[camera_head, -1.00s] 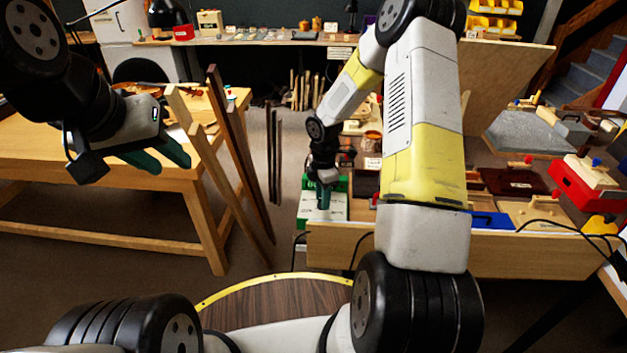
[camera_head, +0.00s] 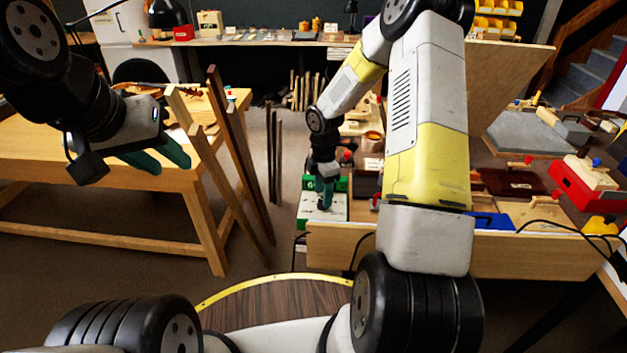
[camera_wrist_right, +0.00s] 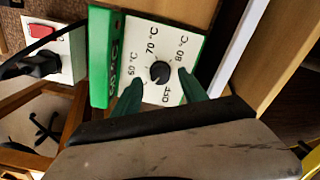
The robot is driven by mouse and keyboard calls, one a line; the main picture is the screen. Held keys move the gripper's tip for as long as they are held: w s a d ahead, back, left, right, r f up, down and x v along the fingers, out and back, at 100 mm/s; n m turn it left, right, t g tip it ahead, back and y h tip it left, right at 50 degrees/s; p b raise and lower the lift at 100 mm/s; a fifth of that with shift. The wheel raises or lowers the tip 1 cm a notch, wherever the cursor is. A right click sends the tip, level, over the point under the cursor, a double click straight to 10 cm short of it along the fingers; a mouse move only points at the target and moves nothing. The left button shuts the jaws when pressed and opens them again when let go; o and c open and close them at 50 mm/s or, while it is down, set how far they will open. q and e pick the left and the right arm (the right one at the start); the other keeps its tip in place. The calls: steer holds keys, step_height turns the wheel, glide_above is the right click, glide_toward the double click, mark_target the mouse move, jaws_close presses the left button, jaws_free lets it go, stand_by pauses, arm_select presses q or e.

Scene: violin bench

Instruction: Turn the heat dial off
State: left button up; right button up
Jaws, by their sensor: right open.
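The heat dial is a round black knob (camera_wrist_right: 160,72) on a white panel (camera_wrist_right: 158,40) with a green edge. Around it are marks for 60, 70 and 80 °C and OFF. In the right wrist view my right gripper (camera_wrist_right: 158,86) is open, its green fingertips on either side of the knob's lower part; I cannot tell whether they touch it. In the head view the right gripper (camera_head: 325,194) is over the white and green control box (camera_head: 318,212), and the knob is not clearly visible there. My left gripper (camera_head: 165,160) is empty, with its green fingers apart, near the left table.
A red switch (camera_wrist_right: 41,32) and a black plug (camera_wrist_right: 42,65) are beside the box in the wrist view. A wooden bench (camera_head: 470,250) with trays lies to the right. Wooden strips (camera_head: 235,160) lean by the left table (camera_head: 90,165).

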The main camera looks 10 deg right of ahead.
steer(key=shift+r, duration=2.8)
steer(key=shift+r, duration=0.15)
steer(key=s+r+m+t, duration=0.1)
steer(key=s+r+m, duration=0.35)
steer(key=r, duration=0.65)
steer(key=s+a+r+m+t+y, duration=0.1)
steer(key=s+r+m+t, duration=0.1)
steer(key=s+r+m, duration=0.5)
steer(key=s+a+r+m+t+y, duration=0.1)
steer(key=s+r+m+t, duration=0.2)
steer(key=s+r+m, duration=0.5)
steer(key=s, duration=0.5)
steer(key=shift+r, duration=0.15)
steer(key=shift+a, duration=0.1)
